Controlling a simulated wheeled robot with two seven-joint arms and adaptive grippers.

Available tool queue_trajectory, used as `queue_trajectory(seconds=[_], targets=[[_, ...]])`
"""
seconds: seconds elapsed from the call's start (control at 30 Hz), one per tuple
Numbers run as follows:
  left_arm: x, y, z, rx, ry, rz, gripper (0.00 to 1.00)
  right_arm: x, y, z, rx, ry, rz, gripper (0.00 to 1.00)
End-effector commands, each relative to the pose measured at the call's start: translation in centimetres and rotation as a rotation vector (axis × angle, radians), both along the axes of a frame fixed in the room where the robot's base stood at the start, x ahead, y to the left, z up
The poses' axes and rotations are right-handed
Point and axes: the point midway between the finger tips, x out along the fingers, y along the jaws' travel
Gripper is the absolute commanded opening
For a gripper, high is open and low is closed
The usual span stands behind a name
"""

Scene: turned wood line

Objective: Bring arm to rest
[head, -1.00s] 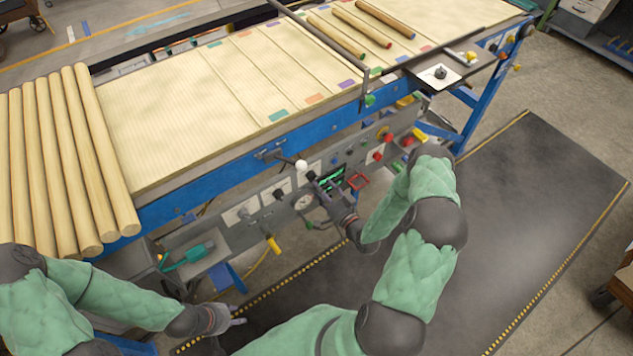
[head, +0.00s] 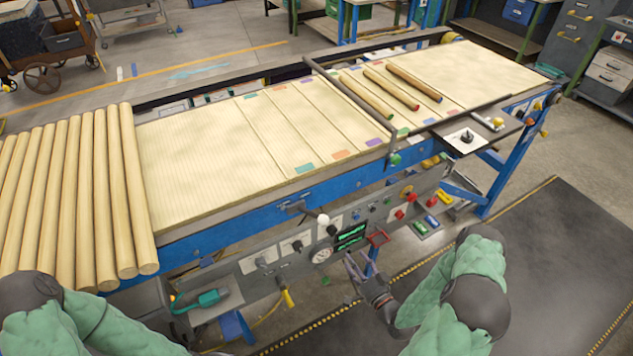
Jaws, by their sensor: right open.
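My right gripper (head: 357,272) is open and empty, low in front of the machine's control panel (head: 300,252), below the small green display (head: 351,236). It looks apart from the panel. My right arm (head: 462,285), in a green padded cover, comes in from the bottom right. My left arm (head: 85,325), also green, shows at the bottom left. Its gripper is out of the frame.
Pale turned rods (head: 75,200) lie side by side at the belt's left end. Three darker rods lie on the belt (head: 190,160) under and beyond a crossbar (head: 350,92). A white-knobbed lever (head: 322,219) sticks out from the panel. A dark mat (head: 560,235) lies clear at right.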

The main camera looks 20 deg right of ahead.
Motion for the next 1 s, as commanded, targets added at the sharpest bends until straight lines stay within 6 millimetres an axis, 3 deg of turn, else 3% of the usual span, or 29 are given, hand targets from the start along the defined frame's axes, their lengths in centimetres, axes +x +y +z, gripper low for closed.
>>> queue_trajectory(seconds=[0.17,0.27,0.4,0.53,0.67,0.8,1.0], targets=[[0.0,0.0,0.0,0.0,0.0,0.0,0.4,0.2,0.2,-0.1,-0.005,0.01,0.005,0.58],[0.0,0.0,0.0,0.0,0.0,0.0,0.4,1.1,1.4,-1.0,-0.028,0.071,0.027,0.58],[0.0,0.0,0.0,0.0,0.0,0.0,0.4,2.8,5.1,-3.9,-0.106,0.268,0.107,0.58],[0.0,0.0,0.0,0.0,0.0,0.0,0.4,2.7,9.8,-6.8,-0.201,0.507,0.226,0.58],[0.0,0.0,0.0,0.0,0.0,0.0,0.4,0.3,14.6,-8.9,-0.288,0.739,0.37,0.58],[0.0,0.0,0.0,0.0,0.0,0.0,0.4,-4.3,19.0,-9.7,-0.366,0.969,0.542,0.58],[0.0,0.0,0.0,0.0,0.0,0.0,0.4,-10.5,22.8,-9.0,-0.421,1.195,0.727,0.58]])
